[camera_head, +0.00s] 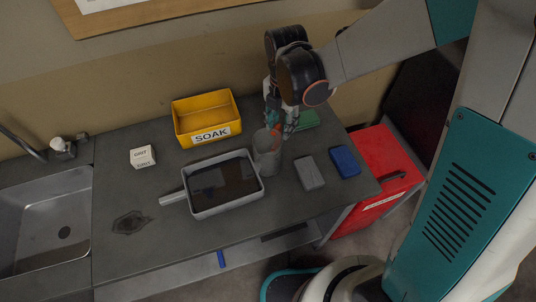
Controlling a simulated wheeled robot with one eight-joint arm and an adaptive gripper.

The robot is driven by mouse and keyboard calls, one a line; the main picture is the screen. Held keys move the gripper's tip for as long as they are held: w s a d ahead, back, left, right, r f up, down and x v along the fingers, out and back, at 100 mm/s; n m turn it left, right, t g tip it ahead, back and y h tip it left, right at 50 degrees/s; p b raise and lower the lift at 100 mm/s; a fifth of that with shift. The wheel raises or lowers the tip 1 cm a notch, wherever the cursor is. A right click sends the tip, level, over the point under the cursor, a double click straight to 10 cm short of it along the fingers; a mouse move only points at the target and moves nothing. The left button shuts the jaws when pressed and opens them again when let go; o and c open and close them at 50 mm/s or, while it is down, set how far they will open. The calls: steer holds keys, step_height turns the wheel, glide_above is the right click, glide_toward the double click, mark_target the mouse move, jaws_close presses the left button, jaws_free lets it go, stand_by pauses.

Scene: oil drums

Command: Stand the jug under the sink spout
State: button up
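The jug (267,158) is a grey, upright, cylindrical vessel on the dark worktop, right of centre. My gripper (279,126) is at the jug's upper right rim, its fingers pointing down. The fingers overlap the rim in this view, so I cannot tell whether they touch or grip it. The sink (32,225) is a steel basin at the far left. Its spout (22,143) shows at the left edge, behind the basin, and runs partly out of view. A tap fitting (63,148) stands beside it.
A grey tray (262,190) of dark liquid stands against the jug's left in view. A yellow SOAK bin (207,138), white block (143,156), grey block (309,173), blue block (345,161) and green item (306,118) are around. Worktop left of the tray is mostly clear.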

steer(key=f+b, duration=0.2)
steer(key=f, duration=0.1)
steer(key=f+b, duration=0.1)
steer(key=f, duration=0.1)
steer(key=shift+w+a, duration=0.25)
steer(key=shift+w, duration=0.05)
steer(key=shift+r, duration=0.1)
steer(key=shift+c, duration=0.4)
jaws_close()
